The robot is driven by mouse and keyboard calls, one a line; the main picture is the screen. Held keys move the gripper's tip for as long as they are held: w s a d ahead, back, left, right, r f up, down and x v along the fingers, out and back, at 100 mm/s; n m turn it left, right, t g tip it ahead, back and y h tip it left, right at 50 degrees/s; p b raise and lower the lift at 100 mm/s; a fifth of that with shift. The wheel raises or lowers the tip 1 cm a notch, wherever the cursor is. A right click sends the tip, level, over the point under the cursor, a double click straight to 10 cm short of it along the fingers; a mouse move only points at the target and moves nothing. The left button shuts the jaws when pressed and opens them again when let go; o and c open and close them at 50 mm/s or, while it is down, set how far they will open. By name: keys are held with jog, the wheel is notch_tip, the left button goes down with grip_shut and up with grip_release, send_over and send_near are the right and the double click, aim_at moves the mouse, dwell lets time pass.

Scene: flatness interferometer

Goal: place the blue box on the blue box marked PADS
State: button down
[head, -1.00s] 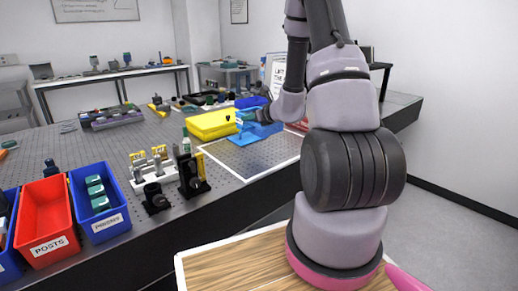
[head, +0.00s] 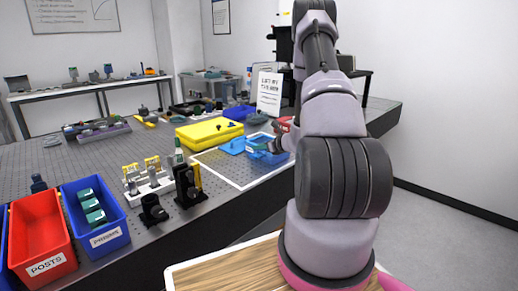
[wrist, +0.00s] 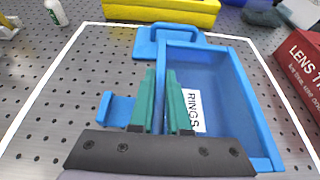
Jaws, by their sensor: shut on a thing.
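A blue open box (wrist: 212,85) labelled RINGS shows in the wrist view, in front of my gripper. My gripper (wrist: 167,80) is shut on its left wall, one green finger on each side. The box looks empty inside. In the head view the box (head: 264,150) is at the right of the white-outlined area, partly hidden by my arm. A flat blue piece with a handle (wrist: 165,42) lies beyond the box's far left corner; it also shows in the head view (head: 233,146). I can read no PADS label in either view.
A yellow case (head: 208,133) lies behind, with another blue container (head: 240,112) beyond it. A red box (wrist: 303,62) stands right of the held box. Optics mounts (head: 150,180) and red and blue bins (head: 40,235) occupy the near left.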

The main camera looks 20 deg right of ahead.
jog(key=shift+f, duration=0.2)
jog(key=c, duration=0.9)
grip_release()
